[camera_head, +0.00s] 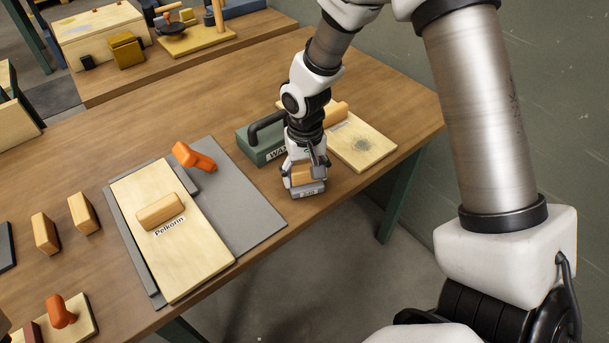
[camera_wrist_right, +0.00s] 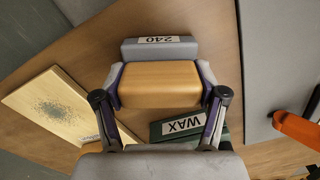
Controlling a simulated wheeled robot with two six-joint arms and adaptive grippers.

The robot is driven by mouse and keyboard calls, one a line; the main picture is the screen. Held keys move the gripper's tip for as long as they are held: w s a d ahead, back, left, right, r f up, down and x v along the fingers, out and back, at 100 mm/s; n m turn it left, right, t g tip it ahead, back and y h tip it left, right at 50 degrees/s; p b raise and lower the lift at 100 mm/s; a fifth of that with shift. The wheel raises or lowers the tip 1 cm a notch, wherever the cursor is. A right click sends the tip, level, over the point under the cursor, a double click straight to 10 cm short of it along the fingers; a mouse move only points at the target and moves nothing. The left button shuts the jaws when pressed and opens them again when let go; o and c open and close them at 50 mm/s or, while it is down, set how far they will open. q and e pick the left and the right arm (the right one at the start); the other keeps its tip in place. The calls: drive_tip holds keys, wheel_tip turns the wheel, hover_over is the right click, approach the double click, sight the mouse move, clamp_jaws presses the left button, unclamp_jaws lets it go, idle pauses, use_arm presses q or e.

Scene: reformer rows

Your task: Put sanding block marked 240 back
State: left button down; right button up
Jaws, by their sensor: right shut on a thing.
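The sanding block marked 240 (camera_head: 309,190) has a grey base and a tan wooden grip. My right gripper (camera_head: 303,172) is shut on that grip, near the table's front edge, in front of the green WAX box (camera_head: 246,147). In the right wrist view the block (camera_wrist_right: 160,84) sits between the two fingers, with its 240 label facing up the picture. I cannot tell whether its base touches the table. My left gripper is not in view.
A pale board with a dark speckled patch (camera_head: 375,151) lies right of the gripper. A grey mat (camera_head: 243,207) with a labelled pale board (camera_head: 190,255) and an orange-handled tool (camera_head: 193,157) lie left. Several wooden blocks stand farther left. Bare wood separates mat and gripper.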

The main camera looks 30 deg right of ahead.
sight(306, 167)
drive_tip(key=shift+f, duration=0.1)
drive_tip(key=o, duration=1)
wheel_tip(306, 167, up, 12)
drive_tip(key=shift+r, duration=0.15)
